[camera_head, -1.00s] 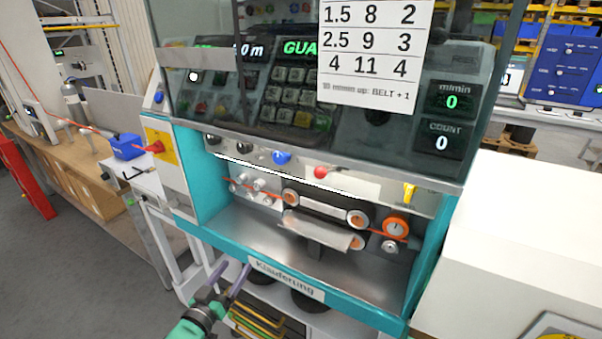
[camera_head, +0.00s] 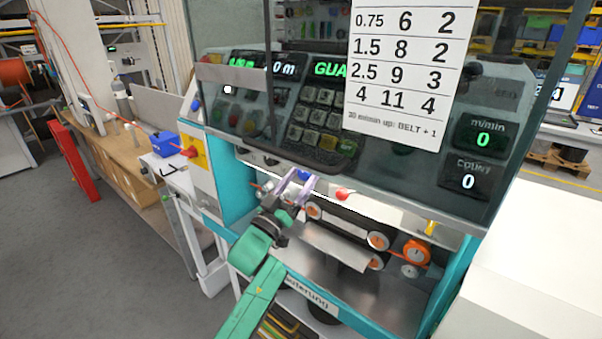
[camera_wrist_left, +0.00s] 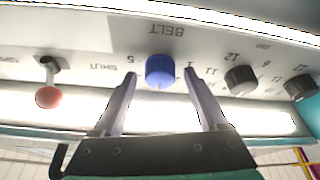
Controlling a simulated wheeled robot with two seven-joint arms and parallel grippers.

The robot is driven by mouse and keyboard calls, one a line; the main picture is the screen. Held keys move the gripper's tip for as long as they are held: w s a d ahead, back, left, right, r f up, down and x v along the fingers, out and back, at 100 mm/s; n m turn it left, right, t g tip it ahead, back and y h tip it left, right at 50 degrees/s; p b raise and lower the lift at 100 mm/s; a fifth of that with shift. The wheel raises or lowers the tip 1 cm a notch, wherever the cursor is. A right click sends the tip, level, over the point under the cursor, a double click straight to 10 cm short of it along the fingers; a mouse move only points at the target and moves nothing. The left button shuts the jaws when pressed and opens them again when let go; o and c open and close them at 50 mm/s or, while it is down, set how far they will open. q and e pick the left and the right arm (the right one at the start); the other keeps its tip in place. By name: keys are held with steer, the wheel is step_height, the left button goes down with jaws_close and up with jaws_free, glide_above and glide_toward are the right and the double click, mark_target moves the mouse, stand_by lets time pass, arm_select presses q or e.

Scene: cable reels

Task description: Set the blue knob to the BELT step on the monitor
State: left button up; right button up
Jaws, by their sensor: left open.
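The blue knob (camera_wrist_left: 160,71) is on the machine's front panel under the label BELT, which appears upside down in the left wrist view. My left gripper (camera_wrist_left: 159,78) is open, with one purple-grey finger on each side of the knob and a visible gap to each. The monitor (camera_head: 330,69) behind the dark cover shows green text, partly hidden by the paper. My right gripper is not in view.
A paper table (camera_head: 405,70) hangs on the cover, with a last line "BELT + 1". Beside the blue knob are black knobs (camera_wrist_left: 241,80) and a red-balled lever (camera_wrist_left: 49,96).

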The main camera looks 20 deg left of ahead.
arm_select(q)
jaws_close()
steer(key=shift+w+m+h, duration=0.1)
steer(key=shift+m+h, duration=0.2)
steer(key=shift+m, duration=0.1)
steer(key=shift+m+g+h+b, duration=0.4)
steer(key=shift+m+h+b, duration=0.2)
steer(key=shift+m, duration=0.6)
steer(key=m, duration=0.1)
steer(key=m+g+h, duration=0.1)
steer(key=m, duration=0.1)
steer(key=shift+a+m+h+b, duration=0.15)
steer(key=shift+m+h+b, duration=0.15)
steer(key=shift+b, duration=0.1)
steer(key=m+g+h, duration=0.1)
steer(key=m, duration=0.2)
steer(key=m+g+h, duration=0.1)
steer(key=m, duration=0.3)
steer(key=shift+a+b, duration=0.1)
steer(key=shift+b, duration=0.25)
steer(key=shift+r+g, duration=0.1)
steer(key=shift+g, duration=0.2)
